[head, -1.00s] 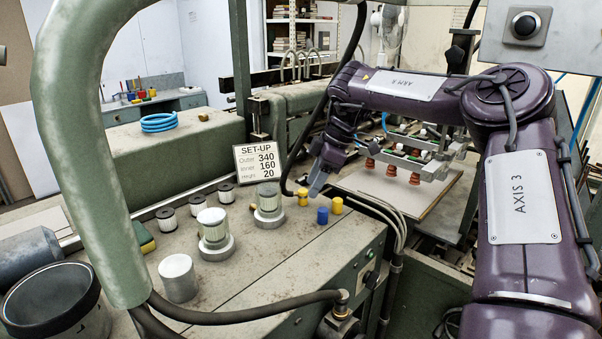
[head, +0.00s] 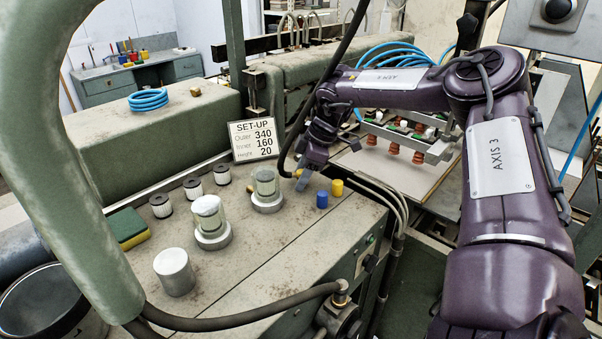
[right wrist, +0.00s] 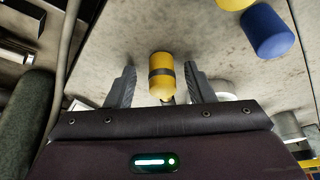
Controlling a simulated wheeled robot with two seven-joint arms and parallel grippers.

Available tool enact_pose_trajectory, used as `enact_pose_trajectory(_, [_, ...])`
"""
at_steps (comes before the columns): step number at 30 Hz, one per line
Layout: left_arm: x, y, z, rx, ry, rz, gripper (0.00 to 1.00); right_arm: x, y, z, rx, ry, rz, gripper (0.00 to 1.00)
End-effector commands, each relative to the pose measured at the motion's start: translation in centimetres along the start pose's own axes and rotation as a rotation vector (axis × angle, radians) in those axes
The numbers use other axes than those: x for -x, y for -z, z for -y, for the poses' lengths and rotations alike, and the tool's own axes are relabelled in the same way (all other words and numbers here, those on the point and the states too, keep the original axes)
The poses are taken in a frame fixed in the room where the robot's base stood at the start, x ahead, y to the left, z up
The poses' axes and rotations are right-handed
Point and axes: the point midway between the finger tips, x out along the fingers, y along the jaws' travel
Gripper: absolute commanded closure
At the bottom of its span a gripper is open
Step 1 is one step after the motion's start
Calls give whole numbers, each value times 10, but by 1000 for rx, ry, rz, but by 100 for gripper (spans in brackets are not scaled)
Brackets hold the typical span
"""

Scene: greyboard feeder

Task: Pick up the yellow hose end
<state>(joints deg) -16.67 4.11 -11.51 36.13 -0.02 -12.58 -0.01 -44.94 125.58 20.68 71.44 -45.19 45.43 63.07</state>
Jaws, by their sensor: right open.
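The yellow hose end (right wrist: 161,78) shows in the right wrist view as a yellow cylinder with a dark band. It sits between the two fingers of my right gripper (right wrist: 160,68), with a gap on each side. In the head view my right gripper (head: 303,178) is low over the machine top and mostly hides the hose end. This gripper is open and holds nothing. My left gripper is not in view.
A blue cap (head: 322,199) and another yellow cap (head: 337,187) stand close to the right of my gripper. The set-up sign (head: 253,140) is behind. A dark hose (head: 327,85) runs close by.

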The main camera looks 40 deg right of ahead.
Motion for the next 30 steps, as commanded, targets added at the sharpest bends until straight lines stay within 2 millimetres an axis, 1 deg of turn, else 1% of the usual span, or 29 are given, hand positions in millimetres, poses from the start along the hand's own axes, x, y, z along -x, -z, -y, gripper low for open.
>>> enact_pose_trajectory(2, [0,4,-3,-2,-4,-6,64,0,0,0,0,0,0,52])
enact_pose_trajectory(5, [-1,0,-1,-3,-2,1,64,0,0,0,0,0,0,52])
enact_pose_trajectory(11, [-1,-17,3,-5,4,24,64,0,0,0,1,0,0,78])
enact_pose_trajectory(15, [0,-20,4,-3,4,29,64,0,0,0,1,-1,0,96])
enact_pose_trajectory(16, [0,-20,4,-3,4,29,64,0,0,0,1,-1,0,97])
enact_pose_trajectory(21, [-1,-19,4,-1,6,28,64,0,0,0,1,-1,0,98])
enact_pose_trajectory(24, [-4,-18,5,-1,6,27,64,4,2,-1,3,-3,-1,98])
enact_pose_trajectory(26, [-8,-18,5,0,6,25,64,10,5,-1,4,-5,-1,98])
enact_pose_trajectory(30, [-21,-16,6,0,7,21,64,34,15,-2,5,-8,-1,98])
